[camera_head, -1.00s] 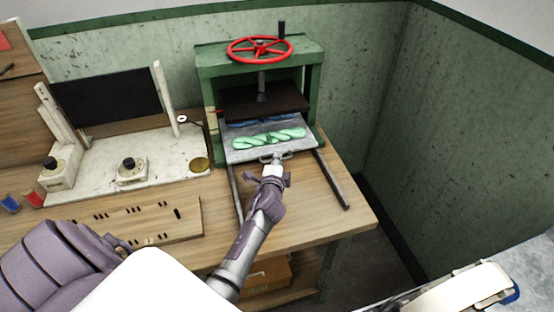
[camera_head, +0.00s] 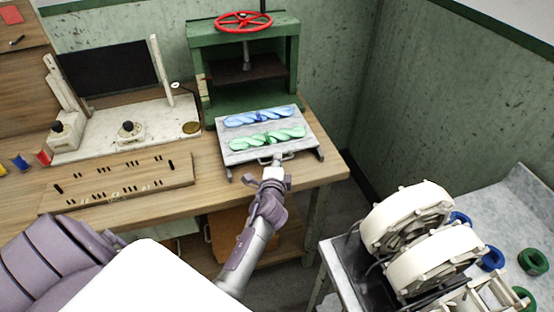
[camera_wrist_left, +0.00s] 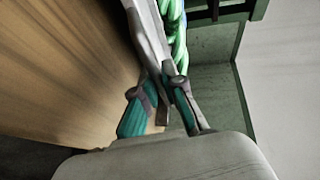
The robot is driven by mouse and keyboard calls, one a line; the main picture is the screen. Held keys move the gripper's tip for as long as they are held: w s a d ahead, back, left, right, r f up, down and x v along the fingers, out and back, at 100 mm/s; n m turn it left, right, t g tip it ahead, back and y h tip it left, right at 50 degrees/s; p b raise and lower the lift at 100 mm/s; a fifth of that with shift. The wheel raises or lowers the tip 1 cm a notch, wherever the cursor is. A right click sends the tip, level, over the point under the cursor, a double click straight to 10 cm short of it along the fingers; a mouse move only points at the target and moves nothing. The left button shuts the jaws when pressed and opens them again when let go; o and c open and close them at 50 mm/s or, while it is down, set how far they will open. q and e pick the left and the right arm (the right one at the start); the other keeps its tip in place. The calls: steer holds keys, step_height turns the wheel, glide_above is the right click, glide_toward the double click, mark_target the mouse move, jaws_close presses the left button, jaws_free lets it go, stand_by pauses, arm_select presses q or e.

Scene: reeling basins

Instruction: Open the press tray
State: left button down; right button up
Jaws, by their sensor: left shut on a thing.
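The press tray (camera_head: 233,157) is a grey plate pulled out in front of the green press (camera_head: 203,65), over the wooden bench. A blue twisted skein (camera_head: 258,116) and a green twisted skein (camera_head: 267,138) lie on it. My left gripper (camera_head: 275,160) is at the front edge of the tray, shut on its handle (camera_head: 264,161). In the left wrist view the fingers (camera_wrist_left: 165,100) close around a grey bar, with the skeins beyond. The press has a red handwheel (camera_head: 244,21) on top and a dark plate (camera_head: 247,68) raised inside. My right gripper is not in view.
A pale stand with a black panel (camera_head: 110,67) and knobs is on the left of the bench. A slotted wooden board (camera_head: 120,183) lies before it. White reels (camera_head: 407,216) and coloured rings stand on a grey table at right. Green walls close the back.

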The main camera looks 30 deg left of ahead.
arm_select(q)
steer(key=shift+s+d, duration=0.15)
steer(key=c, duration=1.2)
jaws_free()
steer(key=shift+c, duration=0.2)
steer(key=v, duration=0.7)
steer(key=shift+s, duration=0.2)
